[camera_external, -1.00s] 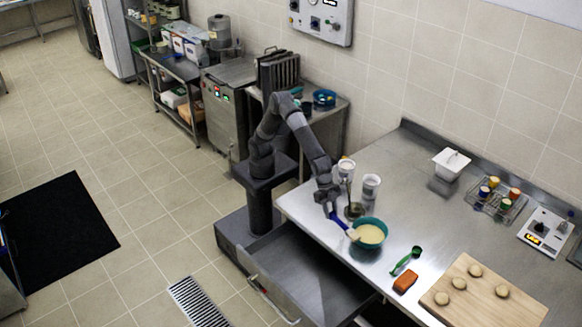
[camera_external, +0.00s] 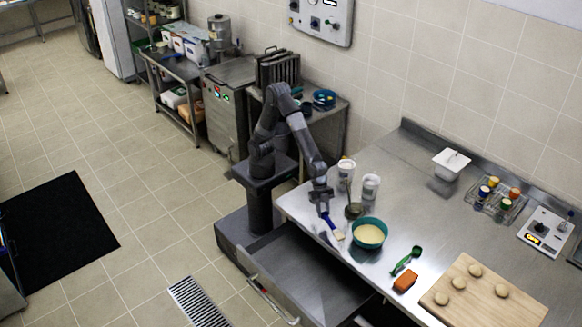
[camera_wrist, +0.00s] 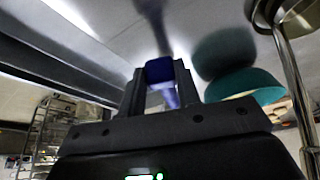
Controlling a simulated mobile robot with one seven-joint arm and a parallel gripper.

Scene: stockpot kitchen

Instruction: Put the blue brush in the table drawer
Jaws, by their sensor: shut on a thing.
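The blue brush (camera_external: 332,226) has a blue handle and a pale head. My gripper (camera_external: 322,210) is shut on its handle over the left front edge of the steel table, and the brush points down and to the right. In the wrist view the blue handle (camera_wrist: 160,72) sits between the fingers of my gripper (camera_wrist: 160,85). The table drawer (camera_external: 305,275) is pulled open below the table's front edge, to the front of my gripper, and its visible inside looks empty.
A teal bowl (camera_external: 369,233) with cream contents stands just right of the brush. Behind are a ladle (camera_external: 354,210) and white cups (camera_external: 371,186). A green scoop (camera_external: 407,260), an orange block (camera_external: 405,281) and a wooden board (camera_external: 480,295) lie further right.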

